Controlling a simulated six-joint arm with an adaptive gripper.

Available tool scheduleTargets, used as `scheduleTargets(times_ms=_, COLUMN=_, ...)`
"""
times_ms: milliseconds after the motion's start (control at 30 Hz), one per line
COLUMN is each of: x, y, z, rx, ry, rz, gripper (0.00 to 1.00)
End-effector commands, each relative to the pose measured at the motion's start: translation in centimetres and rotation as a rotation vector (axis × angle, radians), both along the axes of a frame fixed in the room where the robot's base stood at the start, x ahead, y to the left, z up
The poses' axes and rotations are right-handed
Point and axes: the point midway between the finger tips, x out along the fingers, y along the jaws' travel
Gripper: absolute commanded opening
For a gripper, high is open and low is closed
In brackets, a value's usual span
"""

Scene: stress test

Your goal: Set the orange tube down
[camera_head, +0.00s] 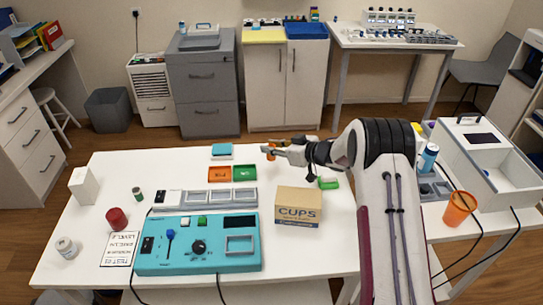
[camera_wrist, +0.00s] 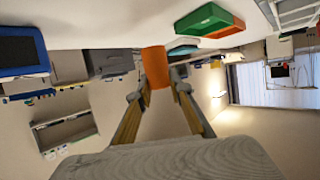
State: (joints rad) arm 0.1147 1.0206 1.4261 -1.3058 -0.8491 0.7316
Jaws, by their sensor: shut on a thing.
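The orange tube (camera_wrist: 156,67) is between the fingertips of my gripper (camera_wrist: 157,84) in the wrist view. My gripper is shut on it. Part of the tube is hidden by the fingers. I cannot tell from these views whether its lower end touches the table.
An orange tray (camera_head: 219,173) and a green tray (camera_head: 245,173) lie left of my gripper. A cardboard CUPS box (camera_head: 298,207) stands in front of it. A teal control panel (camera_head: 198,243) fills the front middle. The table's left back is clear.

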Motion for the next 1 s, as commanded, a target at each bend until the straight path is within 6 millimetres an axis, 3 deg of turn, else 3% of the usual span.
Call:
scheduleTargets(times_ms=333, x=0.0, y=0.0, z=-0.2, rx=0.000, ry=0.000, rz=0.000, gripper=0.03)
scheduleTargets(times_ms=700, x=0.0, y=0.0, z=-3.4, rx=0.000, ry=0.001, rz=0.000, gripper=0.03)
scheduleTargets(times_ms=1000, x=0.0, y=0.0, z=-3.8, rx=-0.001, ry=0.001, rz=0.000, gripper=0.03)
